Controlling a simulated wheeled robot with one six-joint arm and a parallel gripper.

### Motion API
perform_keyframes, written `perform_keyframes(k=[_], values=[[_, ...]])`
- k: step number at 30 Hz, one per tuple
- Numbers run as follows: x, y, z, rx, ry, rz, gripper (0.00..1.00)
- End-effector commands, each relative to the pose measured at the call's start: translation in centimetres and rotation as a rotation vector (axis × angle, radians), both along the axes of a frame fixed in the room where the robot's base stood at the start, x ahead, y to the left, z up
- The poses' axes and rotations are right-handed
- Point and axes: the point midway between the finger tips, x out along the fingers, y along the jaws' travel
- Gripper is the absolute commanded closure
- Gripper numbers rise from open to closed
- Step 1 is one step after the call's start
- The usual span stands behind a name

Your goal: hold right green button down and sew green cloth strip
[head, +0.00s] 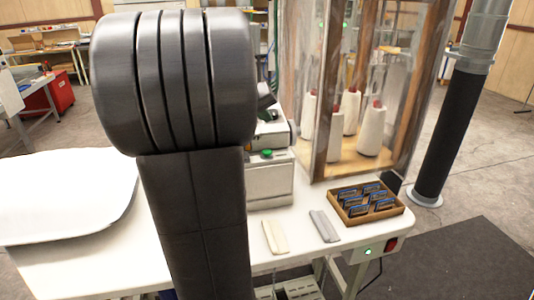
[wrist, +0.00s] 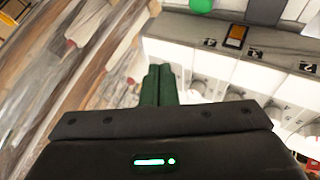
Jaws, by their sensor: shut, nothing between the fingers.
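My gripper (wrist: 160,72) is shut and empty in the wrist view, its two dark green fingers side by side. The fingertips are beside the white machine front (wrist: 215,60), below and left of a round green button (wrist: 201,5) at the top edge. In the head view a green button (head: 267,153) sits on the sewing machine (head: 270,180), partly hidden behind my arm. A lit green button (head: 368,251) is on the table's front edge. A cream strip (head: 275,237) and a grey strip (head: 325,226) lie on the table. I see no clearly green cloth strip. My gripper is hidden in the head view.
A tray (head: 341,212) of dark blue-edged pieces stands at the table's right. Behind it is a clear-walled cabinet (head: 320,140) with white thread cones (head: 370,137). A red switch (head: 391,244) is on the table edge. A large white pillow-like shape (head: 65,195) lies at left.

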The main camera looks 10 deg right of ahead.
Motion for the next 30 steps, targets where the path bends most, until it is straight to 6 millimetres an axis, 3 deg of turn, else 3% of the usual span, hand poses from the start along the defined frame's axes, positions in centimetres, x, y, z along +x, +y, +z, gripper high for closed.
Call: perform_keyframes(k=[15,30], values=[[0.0,0.0,-7.1,0.000,0.001,-0.001,1.00],[0.0,0.0,-7.7,0.000,0.000,0.000,1.00]])
